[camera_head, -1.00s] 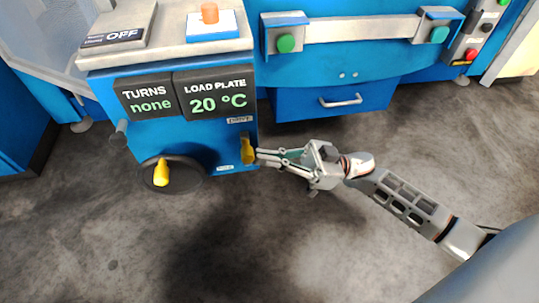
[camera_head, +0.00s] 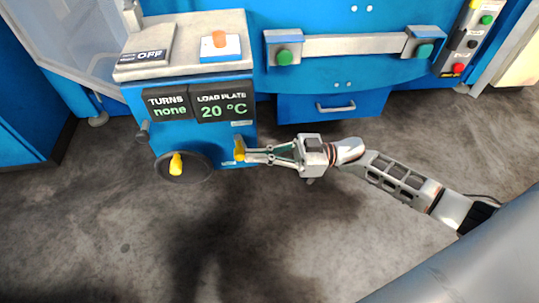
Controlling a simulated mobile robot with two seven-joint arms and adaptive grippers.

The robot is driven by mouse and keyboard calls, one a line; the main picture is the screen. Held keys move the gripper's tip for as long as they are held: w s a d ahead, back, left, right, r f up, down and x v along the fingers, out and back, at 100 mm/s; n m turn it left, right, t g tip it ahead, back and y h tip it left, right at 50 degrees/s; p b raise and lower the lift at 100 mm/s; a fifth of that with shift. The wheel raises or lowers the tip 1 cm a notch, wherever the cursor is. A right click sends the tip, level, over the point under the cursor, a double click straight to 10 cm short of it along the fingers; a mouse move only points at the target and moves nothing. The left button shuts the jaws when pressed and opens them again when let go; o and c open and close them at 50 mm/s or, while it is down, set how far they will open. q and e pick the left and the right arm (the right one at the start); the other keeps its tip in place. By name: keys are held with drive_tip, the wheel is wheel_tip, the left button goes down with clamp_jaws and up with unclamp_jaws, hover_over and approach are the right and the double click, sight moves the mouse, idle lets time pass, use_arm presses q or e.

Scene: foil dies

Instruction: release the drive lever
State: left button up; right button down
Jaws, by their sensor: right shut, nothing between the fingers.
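The lever's lower end and mount are partly hidden. My left gripper is out of view.
A black handwheel with a yellow knob (camera_head: 176,164) sits low on the machine front. Displays above read "TURNS none" (camera_head: 168,104) and "LOAD PLATE 20 °C" (camera_head: 222,105). A blue drawer (camera_head: 350,107) is behind. The grey floor (camera_head: 300,240) in front is clear.

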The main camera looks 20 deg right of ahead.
sight(236, 156)
drive_tip(key=a+r+h+p, duration=0.1)
drive_tip(key=p, duration=0.2)
drive_tip(key=w+a+r+h+p, duration=0.1)
drive_tip(key=h+p, duration=0.1)
drive_tip(key=p, duration=0.2)
drive_tip(key=shift+r+g+p, duration=0.3)
drive_tip(key=shift+g, duration=0.1)
drive_tip(key=a+f+h+p, duration=0.1)
drive_tip(key=h+p, duration=0.1)
drive_tip(key=p, duration=0.2)
drive_tip(key=a+f+g+h+p, duration=0.1)
drive_tip(key=h+p, duration=0.1)
drive_tip(key=p, duration=0.2)
drive_tip(key=shift+w+a+p, duration=0.15)
drive_tip(key=shift+a+p, duration=0.05)
drive_tip(key=shift+p, duration=0.2)
use_arm(q)
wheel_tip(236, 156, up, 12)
drive_tip(key=p, duration=0.1)
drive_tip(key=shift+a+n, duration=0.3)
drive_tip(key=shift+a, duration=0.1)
use_arm(e)
drive_tip(key=shift+w+a+f, duration=0.1)
drive_tip(key=shift+a+f, duration=0.25)
drive_tip(key=shift+f, duration=0.05)
use_arm(q)
drive_tip(key=shift+p, duration=0.3)
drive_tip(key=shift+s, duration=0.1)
